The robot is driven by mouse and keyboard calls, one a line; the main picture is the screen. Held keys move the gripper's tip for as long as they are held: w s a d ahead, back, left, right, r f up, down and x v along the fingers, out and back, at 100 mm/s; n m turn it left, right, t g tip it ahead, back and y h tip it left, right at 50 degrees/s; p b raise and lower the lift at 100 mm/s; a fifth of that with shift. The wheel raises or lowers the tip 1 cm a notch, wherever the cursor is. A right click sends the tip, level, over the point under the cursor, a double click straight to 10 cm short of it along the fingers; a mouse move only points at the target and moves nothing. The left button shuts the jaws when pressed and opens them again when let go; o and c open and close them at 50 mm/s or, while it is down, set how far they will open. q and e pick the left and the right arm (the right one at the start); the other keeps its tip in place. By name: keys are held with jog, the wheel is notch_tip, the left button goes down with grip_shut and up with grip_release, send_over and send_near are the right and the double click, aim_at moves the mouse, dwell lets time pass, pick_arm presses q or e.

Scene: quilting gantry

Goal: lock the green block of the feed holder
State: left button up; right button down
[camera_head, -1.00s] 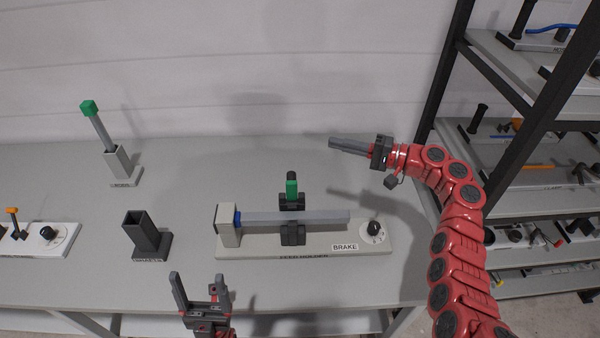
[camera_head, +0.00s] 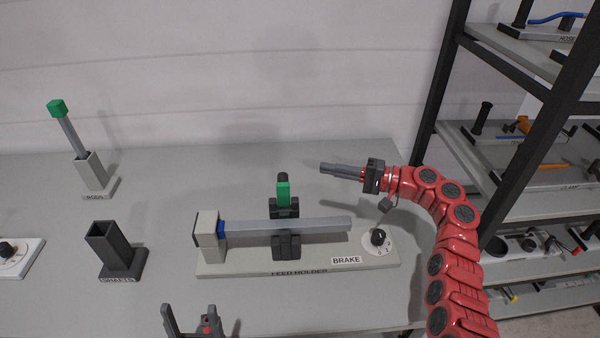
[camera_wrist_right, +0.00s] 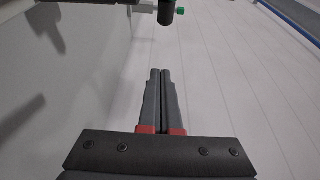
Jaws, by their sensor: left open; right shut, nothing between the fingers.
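The feed holder (camera_head: 225,264) is a pale base on the table with a grey bar (camera_head: 290,226) lying across it, its left end in a light upright block with a blue collar. The green block (camera_head: 283,194) stands upright on a black clamp behind the bar; a green part (camera_wrist_right: 181,11) also shows at the top of the right wrist view. My right gripper (camera_head: 322,168) is shut and empty, above and to the right of the green block, apart from it. My left gripper (camera_head: 190,318) is open and empty at the bottom edge, in front of the holder; its lower part is cut off.
A black knob (camera_head: 378,238) sits beside the BRAKE label at the base's right end. A dark square tube (camera_head: 112,250) and a RODS holder (camera_head: 97,178) with a green-capped rod stand left. A shelf rack (camera_head: 470,160) rises at right.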

aim_at(283, 189)
jog(key=p+x, duration=0.3)
jog(key=x, duration=0.7)
jog(key=s+p, duration=0.2)
jog(key=s, duration=0.2)
jog(key=shift+d, duration=0.1)
dwell(0.3)
jog(key=shift+s+n+b, duration=0.15)
jog(key=shift+n+b, duration=0.15)
jog(key=shift+b, duration=0.45)
